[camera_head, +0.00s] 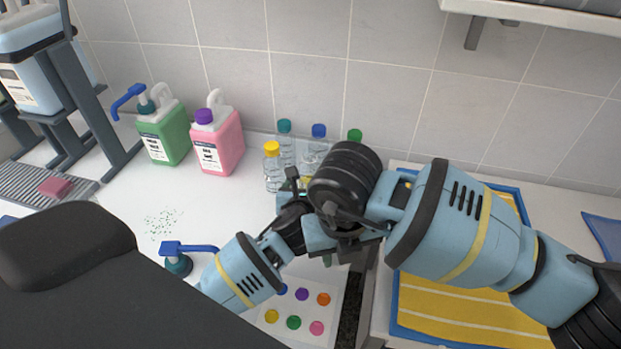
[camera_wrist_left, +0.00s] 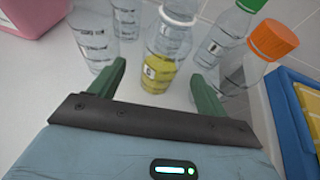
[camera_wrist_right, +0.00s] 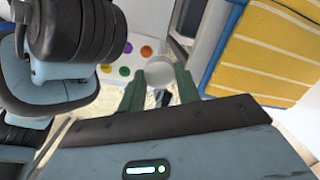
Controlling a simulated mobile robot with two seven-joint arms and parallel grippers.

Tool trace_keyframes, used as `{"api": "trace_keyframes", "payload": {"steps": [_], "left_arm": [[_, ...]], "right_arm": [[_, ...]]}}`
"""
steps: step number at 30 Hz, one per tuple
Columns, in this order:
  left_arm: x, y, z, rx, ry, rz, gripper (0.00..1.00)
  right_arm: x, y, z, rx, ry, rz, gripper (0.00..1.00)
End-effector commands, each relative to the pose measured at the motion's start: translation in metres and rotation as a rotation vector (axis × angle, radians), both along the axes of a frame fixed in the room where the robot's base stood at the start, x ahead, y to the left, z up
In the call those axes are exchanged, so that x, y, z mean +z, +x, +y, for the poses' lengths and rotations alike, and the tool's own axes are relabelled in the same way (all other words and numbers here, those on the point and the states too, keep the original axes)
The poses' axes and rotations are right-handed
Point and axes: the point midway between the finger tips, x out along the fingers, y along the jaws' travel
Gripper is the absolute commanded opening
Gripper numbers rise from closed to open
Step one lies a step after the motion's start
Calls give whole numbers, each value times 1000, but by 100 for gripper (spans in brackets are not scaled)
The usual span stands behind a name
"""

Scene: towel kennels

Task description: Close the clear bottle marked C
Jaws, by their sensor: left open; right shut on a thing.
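The clear bottle marked C (camera_wrist_left: 158,72) stands upright in the left wrist view, with yellow liquid at its bottom. Its top shows a pale ring, and I see no coloured cap there. My left gripper (camera_wrist_left: 156,76) is open, with one finger on each side of the bottle; contact is not clear. In the head view the left gripper (camera_head: 294,188) is near the bottles, and bottle C is mostly hidden behind my arms. My right gripper (camera_wrist_right: 160,80) is shut on a round whitish thing (camera_wrist_right: 160,70), apparently a cap. It points down over the counter.
Other clear bottles stand close by, including a yellow-capped (camera_head: 271,170), a blue-capped (camera_head: 318,150) and an orange-capped one (camera_wrist_left: 248,70). Pink (camera_head: 216,145) and green jugs (camera_head: 165,135) stand left.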

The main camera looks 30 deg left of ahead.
Motion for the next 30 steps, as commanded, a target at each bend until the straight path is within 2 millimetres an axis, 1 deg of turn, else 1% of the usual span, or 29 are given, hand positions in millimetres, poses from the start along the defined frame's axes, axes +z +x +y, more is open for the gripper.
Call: {"api": "trace_keyframes", "payload": {"steps": [3, 14, 17, 21, 24, 27, 30], "left_arm": [[-3, 6, 2, -1, 0, 0, 76], [-3, 9, 3, -1, -1, -1, 76], [-9, 18, 6, 0, -1, 1, 76], [-18, 35, 12, 0, -2, 2, 76], [-22, 45, 17, -1, -2, 0, 76], [-23, 50, 19, -1, -2, 0, 76], [-23, 51, 19, -2, -1, -2, 76]], "right_arm": [[-3, 0, 0, 0, 0, 4, 12], [-3, 0, 0, 0, 0, 4, 12], [-8, -1, 0, 0, 0, 11, 12], [-17, -2, 0, 0, 0, 23, 12], [-22, -2, 0, 0, 0, 29, 12], [-23, -3, 0, 0, 0, 30, 12], [-23, -3, 0, 0, 0, 30, 12]]}}
